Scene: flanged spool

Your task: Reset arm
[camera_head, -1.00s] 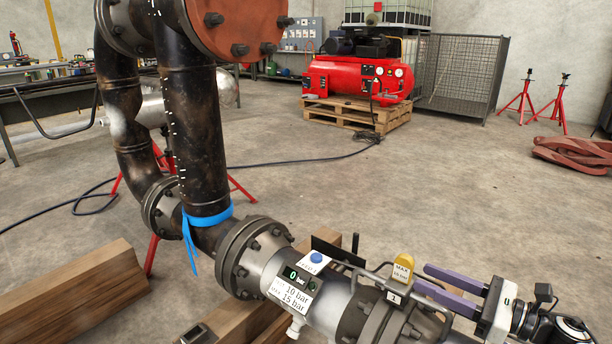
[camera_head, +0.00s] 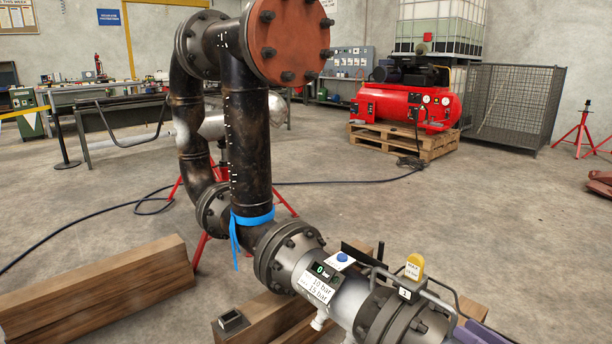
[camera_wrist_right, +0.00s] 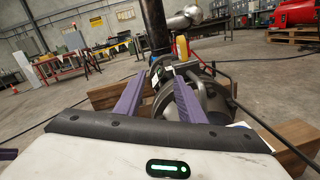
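The flanged pipe spool (camera_head: 250,140) stands as a dark, stained pipe with a red-brown blind flange (camera_head: 290,40) at its top and a blue strap (camera_head: 252,218) near its foot. Its lower silver part carries a digital gauge reading 0 (camera_head: 321,270), a label and a yellow-tagged handle (camera_head: 414,267). My right gripper (camera_head: 480,333) shows only as purple finger parts at the lower right edge. In the right wrist view its two purple fingers (camera_wrist_right: 160,66) are spread apart, pointing toward the flanged end, with nothing seen gripped. My left gripper is not in view.
Wooden beams (camera_head: 100,285) lie at the lower left and under the pipe. A black cable (camera_head: 340,182) crosses the floor. A red compressor (camera_head: 405,105) sits on a pallet beside a wire cage (camera_head: 512,105). Open concrete floor lies to the right.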

